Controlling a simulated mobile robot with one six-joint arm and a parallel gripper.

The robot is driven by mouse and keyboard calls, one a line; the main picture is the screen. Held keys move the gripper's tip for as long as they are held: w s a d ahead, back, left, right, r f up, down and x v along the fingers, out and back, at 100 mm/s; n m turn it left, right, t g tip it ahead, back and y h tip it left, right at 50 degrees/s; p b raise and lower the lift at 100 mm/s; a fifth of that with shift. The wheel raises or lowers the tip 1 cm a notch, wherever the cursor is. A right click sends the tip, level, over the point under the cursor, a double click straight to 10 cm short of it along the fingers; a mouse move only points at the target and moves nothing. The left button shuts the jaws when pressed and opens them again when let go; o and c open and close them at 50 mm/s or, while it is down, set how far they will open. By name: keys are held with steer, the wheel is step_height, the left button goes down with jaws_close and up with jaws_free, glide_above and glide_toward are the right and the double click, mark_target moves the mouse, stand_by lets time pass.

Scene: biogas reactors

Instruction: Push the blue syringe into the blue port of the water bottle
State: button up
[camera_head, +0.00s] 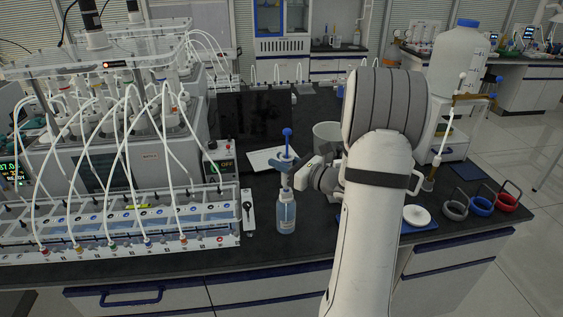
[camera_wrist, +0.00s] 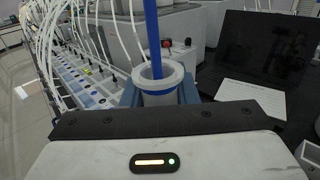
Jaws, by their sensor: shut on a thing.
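My gripper (camera_head: 284,166) is shut on the blue syringe (camera_head: 287,142) in the middle of the head view. The syringe stands upright, its blue plunger rod and round top above the fingers. In the wrist view the blue rod (camera_wrist: 152,38) enters a pale round barrel collar between the blue fingers of my gripper (camera_wrist: 160,97). Directly below, a clear small bottle (camera_head: 287,213) with a label and bluish liquid stands on the bench. The syringe's lower end is at the bottle's top; I cannot tell whether it is inside. The blue port is not clearly visible.
A long rack (camera_head: 120,240) with tubes and coloured ports lies left of the bottle. A dark laptop (camera_head: 255,118) and grey pot (camera_head: 328,134) stand behind. A white dish (camera_head: 416,216) and coloured rings (camera_head: 481,205) lie right. The bench front edge is close.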

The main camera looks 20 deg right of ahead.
steer(key=shift+f+b, duration=0.6)
steer(key=shift+f, duration=0.05)
stand_by(0.7)
stand_by(0.3)
steer(key=o, duration=1.1)
steer(key=b+v, duration=0.1)
steer(key=v, duration=0.6)
steer(key=shift+s+d+b, duration=0.2)
steer(key=shift+s+b, duration=0.15)
